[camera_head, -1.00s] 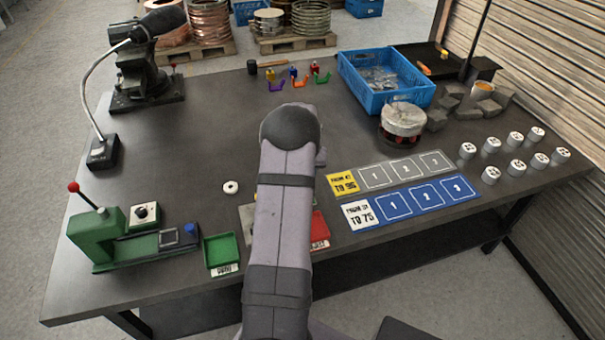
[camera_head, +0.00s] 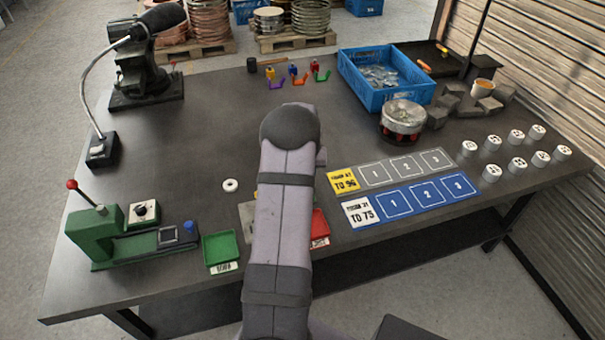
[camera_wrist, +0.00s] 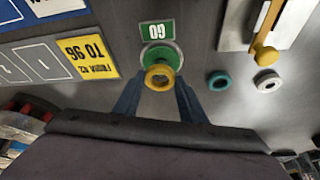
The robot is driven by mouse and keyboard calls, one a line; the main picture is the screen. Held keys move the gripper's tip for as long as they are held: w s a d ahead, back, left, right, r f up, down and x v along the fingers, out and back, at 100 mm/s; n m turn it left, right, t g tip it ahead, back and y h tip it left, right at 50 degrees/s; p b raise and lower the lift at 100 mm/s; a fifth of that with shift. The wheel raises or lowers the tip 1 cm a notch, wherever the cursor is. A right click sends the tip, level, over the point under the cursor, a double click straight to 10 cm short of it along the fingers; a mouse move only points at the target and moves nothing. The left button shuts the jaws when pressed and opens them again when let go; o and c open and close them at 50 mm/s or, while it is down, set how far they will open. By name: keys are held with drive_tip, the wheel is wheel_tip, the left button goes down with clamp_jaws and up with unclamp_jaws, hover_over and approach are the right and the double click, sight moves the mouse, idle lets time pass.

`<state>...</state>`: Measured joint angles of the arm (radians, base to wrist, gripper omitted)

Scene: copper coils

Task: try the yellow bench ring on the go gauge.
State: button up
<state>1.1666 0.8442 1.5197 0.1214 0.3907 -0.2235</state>
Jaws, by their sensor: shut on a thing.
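The yellow bench ring (camera_wrist: 159,77) is between the fingertips of my gripper (camera_wrist: 159,85), which is shut on it in the wrist view. The go gauge (camera_wrist: 159,54) is a round green-rimmed piece beside a green GO label (camera_wrist: 157,29). The ring overlaps the gauge's near edge in the picture. I cannot tell whether the ring touches the gauge or hangs above it. In the head view my arm hides the gripper, the yellow ring and the gauge.
A teal ring (camera_wrist: 218,80) and a white ring (camera_wrist: 267,81) lie to the right in the wrist view. A yellow-ended tool (camera_wrist: 265,53) lies at a pale plate. The TO 96 card (camera_wrist: 88,57) is at left. The head view shows a green tray (camera_head: 220,248) and blue crate (camera_head: 388,95).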

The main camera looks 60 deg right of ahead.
drive_tip(key=shift+f+b, duration=0.75)
drive_tip(key=shift+f, duration=0.05)
idle(1.3)
idle(0.3)
